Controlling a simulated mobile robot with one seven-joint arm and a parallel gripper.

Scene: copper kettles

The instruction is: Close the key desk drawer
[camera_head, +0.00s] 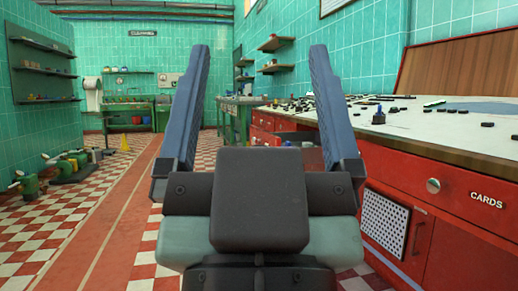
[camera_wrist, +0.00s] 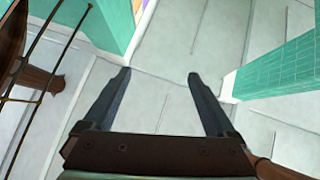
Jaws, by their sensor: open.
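My gripper (camera_head: 263,62) points upward in front of the head camera, its two blue-grey fingers wide apart and nothing between them. It also shows open and empty in the wrist view (camera_wrist: 160,76), against pale panels. A long red desk (camera_head: 480,242) runs along the right. Its near drawer (camera_head: 446,190), labelled CARDS with a round knob, looks shut. Farther along, more red drawer fronts (camera_head: 264,138) show between my fingers. One part there (camera_head: 311,156) seems to stick out, but my right finger partly hides it. No label marks a key drawer.
The desk top (camera_head: 440,125) carries many small dark items. Left of me, a checkered floor with a plain red strip (camera_head: 115,215) is open.

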